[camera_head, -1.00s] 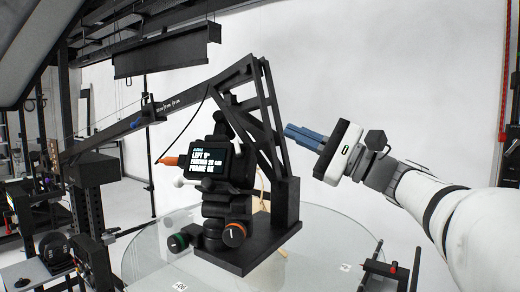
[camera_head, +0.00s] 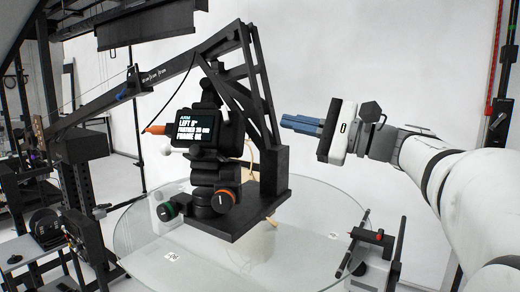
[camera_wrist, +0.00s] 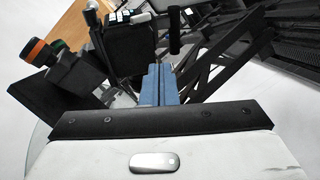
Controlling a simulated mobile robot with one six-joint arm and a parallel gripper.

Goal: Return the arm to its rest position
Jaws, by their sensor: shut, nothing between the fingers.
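My gripper (camera_head: 284,122) has blue fingers, shut together with nothing between them. In the head view it is at the right of the black camera rig (camera_head: 262,215), at about the height of the rig's small screen (camera_head: 197,128), pointing left and apart from the rig's truss. My white arm reaches in from the right edge. In the wrist view the blue fingers (camera_wrist: 159,84) point up the picture toward the black rig parts, with the green and orange knob (camera_wrist: 42,53) at the upper left.
A round glass turntable (camera_head: 150,245) lies under the rig. A long black boom (camera_head: 155,82) runs from the truss to the left. A black bracket with a red knob (camera_head: 379,236) stands at the table's right edge, below my arm. White backdrop space above the arm is free.

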